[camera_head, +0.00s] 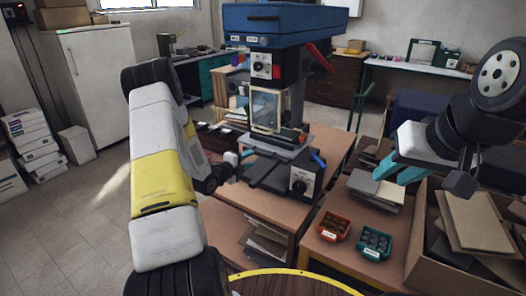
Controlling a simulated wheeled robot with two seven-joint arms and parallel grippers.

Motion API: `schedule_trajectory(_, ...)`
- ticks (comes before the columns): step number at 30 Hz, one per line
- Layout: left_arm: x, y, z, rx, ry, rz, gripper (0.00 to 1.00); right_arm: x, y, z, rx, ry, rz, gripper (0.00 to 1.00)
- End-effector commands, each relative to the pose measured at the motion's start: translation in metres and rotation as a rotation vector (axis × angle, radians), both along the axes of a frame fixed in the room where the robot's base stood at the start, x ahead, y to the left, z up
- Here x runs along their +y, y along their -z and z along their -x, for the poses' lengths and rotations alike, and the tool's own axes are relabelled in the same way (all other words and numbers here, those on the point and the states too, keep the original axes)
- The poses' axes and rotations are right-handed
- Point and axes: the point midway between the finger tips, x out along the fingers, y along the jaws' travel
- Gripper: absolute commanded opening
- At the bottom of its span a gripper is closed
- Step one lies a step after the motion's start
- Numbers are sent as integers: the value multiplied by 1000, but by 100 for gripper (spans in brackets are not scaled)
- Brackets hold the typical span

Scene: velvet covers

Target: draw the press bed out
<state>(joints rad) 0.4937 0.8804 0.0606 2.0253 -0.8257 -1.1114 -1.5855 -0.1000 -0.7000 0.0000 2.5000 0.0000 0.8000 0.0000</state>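The press (272,20) stands on a brown bench in the middle, with a blue head, a red lever at its right and dials on its front. Its bed is the grey plate (278,150) low on the press, below a clear framed guard (266,108). My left gripper (235,168) is at the left front of the bed, small and dark; I cannot tell whether it touches the bed or how its fingers stand. My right gripper (397,171) has teal fingers apart, with nothing seen between them, above a stack of grey sheets at the right.
Grey sheets (375,187), a red bin (333,227) and a teal bin (374,243) lie on the right bench. A cardboard box (424,244) of boards stands at far right. A white fridge (91,84) is at left; the floor before it is mostly clear.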

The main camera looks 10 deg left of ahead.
Motion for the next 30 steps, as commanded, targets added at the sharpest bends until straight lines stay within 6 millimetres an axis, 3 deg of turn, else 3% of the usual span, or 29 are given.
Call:
schedule_trajectory(6,-13,7,-34,0,1,1,34,0,0,0,0,0,0,34)
schedule_trajectory(12,-20,12,-55,1,-1,0,34,0,0,0,0,0,0,34)
schedule_trajectory(23,-22,13,-61,3,-2,2,34,0,0,0,0,0,0,34)
schedule_trajectory(28,-22,13,-61,3,-2,2,1,0,0,0,0,0,0,34)
schedule_trajectory(30,-22,13,-61,3,-2,2,0,0,0,0,0,0,0,34)
